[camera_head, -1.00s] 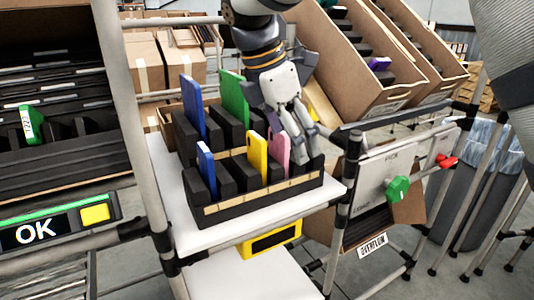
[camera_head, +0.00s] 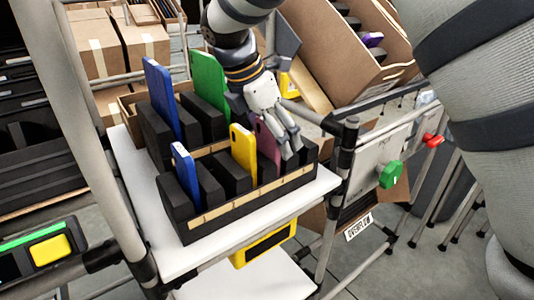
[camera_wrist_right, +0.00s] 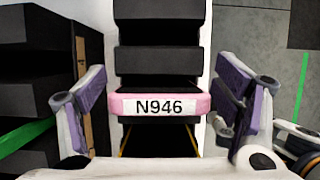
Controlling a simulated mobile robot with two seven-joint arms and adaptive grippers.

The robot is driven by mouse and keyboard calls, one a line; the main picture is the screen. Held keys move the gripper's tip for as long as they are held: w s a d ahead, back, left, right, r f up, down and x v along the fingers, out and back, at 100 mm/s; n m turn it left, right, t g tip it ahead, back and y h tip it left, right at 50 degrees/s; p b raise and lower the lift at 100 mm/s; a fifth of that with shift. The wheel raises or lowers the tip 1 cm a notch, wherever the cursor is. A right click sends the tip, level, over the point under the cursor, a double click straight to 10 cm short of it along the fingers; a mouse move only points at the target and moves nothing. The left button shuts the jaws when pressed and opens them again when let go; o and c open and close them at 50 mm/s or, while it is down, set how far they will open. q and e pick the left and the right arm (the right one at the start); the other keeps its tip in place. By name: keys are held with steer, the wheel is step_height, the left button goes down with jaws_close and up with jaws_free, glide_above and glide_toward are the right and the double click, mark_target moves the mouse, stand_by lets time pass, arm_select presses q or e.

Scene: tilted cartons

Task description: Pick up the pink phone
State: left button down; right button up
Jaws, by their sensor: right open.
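The pink phone (camera_head: 266,143) stands upright in a slot of the black divided tray (camera_head: 240,210), partly hidden behind the yellow phone and shaded by my right gripper. My right gripper (camera_head: 290,150) comes down from the top in the head view, its fingers at the phone's right side. In the right wrist view the phone's top edge (camera_wrist_right: 185,103), pink with a white label reading N946, lies between the two spread fingers of my right gripper (camera_wrist_right: 165,103). The fingers are apart from it on both sides. My left gripper is not seen.
A tilted carton (camera_head: 345,60) stands behind at right.

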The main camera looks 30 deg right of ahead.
steer(key=shift+d+f, duration=0.2)
steer(key=shift+f, duration=0.1)
steer(key=c, duration=1.4)
